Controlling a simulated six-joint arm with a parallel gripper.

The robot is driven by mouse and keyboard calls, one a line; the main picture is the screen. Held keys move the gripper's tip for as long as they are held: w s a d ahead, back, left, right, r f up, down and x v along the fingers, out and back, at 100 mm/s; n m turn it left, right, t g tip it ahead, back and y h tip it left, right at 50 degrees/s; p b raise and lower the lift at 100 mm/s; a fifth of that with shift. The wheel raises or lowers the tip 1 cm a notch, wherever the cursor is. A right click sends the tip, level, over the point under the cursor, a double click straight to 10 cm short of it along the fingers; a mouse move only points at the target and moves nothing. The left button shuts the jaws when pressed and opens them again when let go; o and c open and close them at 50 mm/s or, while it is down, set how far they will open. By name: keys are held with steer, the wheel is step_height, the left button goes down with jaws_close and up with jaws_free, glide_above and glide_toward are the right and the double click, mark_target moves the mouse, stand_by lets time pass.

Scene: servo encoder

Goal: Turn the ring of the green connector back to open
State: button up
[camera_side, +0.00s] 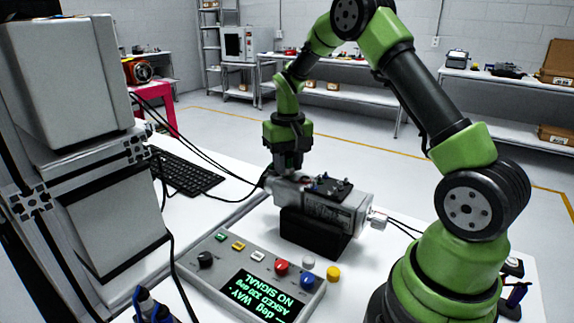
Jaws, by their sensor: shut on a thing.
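The servo unit (345,204) is a grey box-shaped body on a black stand (310,234) in the middle of the table. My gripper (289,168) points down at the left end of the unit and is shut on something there. The fingertips are small and dark, so the held part is hard to make out; the green connector and its ring cannot be told apart at this size. Small blue and dark parts (325,184) sit on top of the unit.
A control box (230,270) with coloured buttons stands in front; its display (262,297) reads "NO SIGNAL". A black keyboard (187,172) lies behind left, and a grey machine (72,90) stands at the far left. Cables run across the table. White tabletop (232,206) is bare left of the unit.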

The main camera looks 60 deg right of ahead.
steer(key=n, duration=1.2)
steer(key=o, duration=0.5)
steer(key=shift+r, duration=4.55)
